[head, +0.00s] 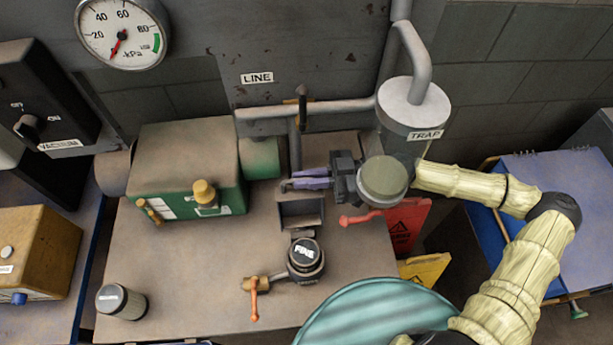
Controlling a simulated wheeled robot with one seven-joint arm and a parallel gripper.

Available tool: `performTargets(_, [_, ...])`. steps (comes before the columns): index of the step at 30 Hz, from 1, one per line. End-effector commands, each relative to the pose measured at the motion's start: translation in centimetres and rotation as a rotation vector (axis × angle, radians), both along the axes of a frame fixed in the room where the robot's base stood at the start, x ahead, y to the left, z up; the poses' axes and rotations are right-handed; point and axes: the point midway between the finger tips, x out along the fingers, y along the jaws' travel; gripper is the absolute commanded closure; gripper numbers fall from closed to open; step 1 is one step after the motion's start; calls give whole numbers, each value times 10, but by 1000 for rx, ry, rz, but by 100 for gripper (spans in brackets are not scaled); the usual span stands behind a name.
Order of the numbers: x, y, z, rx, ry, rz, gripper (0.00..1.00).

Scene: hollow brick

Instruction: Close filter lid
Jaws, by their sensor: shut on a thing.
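A small grey box (301,212) with an open dark front stands mid-table, below the upright pipe; it looks like the filter housing. The lid cannot be told clearly from the box at this size. My gripper (288,184) comes in from the right, just above the box's upper edge, with its purple-grey fingers pointing left. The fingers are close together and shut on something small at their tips. My fingers hide most of what they hold, and I cannot tell whether it is the lid or its edge.
A green-and-tan pump (185,170) stands to the left. The trap (412,115) and a red lever (358,218) are near my wrist. A black-capped fitting (305,258) with an orange handle stands in front. A canister (122,301) is at front left. Bare table (190,265) lies between.

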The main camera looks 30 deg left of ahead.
Motion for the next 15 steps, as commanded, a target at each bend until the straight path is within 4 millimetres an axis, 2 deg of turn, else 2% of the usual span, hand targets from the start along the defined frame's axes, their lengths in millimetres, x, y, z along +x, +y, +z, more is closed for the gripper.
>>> performTargets(4, [0, 0, 0, -1, 1, 0, 100])
performTargets(5, [0, 0, 0, -1, 1, 0, 87])
performTargets(6, [0, 0, 0, -1, 1, 0, 79])
performTargets(8, [0, 0, 0, -1, 2, 0, 69])
performTargets(15, [0, 0, 0, -1, 2, 1, 69])
